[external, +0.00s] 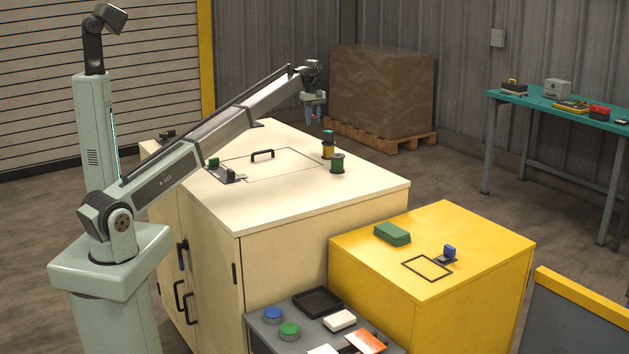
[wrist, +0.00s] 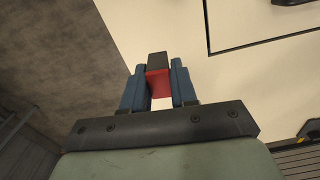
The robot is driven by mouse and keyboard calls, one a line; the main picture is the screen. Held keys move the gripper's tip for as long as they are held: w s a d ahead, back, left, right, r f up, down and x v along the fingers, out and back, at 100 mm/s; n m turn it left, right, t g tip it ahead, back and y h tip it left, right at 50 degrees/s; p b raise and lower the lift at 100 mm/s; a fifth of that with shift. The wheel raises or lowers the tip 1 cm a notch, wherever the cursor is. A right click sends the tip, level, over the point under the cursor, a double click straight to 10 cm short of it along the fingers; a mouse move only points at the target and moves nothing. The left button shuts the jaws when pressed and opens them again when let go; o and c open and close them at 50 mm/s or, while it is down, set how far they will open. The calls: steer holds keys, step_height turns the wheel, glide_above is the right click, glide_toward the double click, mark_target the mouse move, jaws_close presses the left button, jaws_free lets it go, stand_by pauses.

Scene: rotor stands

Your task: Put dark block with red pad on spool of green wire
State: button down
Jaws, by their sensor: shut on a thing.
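My gripper (wrist: 159,88) is shut on the dark block with red pad (wrist: 157,62). In the wrist view the dark end of the block and its red pad show between the two blue fingers. In the external view my gripper (external: 314,119) hangs above the far side of the cream cabinet, and the block is too small to make out clearly. The spool of green wire (external: 337,163) stands upright on the cream cabinet top, lower and a little to the right of my gripper. Nothing visible rests on the spool.
A yellow and dark cylinder with a teal top (external: 328,145) stands close behind the spool. The cream cabinet top (external: 290,205) has a hatch with a black handle (external: 262,154) and a small green-knobbed device (external: 225,172). The front right of the top is clear.

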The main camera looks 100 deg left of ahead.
steer(key=shift+w+r, duration=0.1)
steer(key=shift+r, duration=0.3)
steer(key=w+d+r+m, duration=0.1)
steer(key=w+d+r, duration=0.1)
steer(key=w+d, duration=0.4)
step_height(320, 180, up, 4)
steer(key=r+n, duration=0.1)
steer(key=n, duration=0.1)
glide_above(337, 155)
steer(key=shift+w+d+f, duration=0.1)
steer(key=shift+d+f, duration=0.05)
steer(key=shift+f, duration=5)
steer(key=shift+f, duration=0.1)
steer(key=c, duration=0.9)
jaws_free()
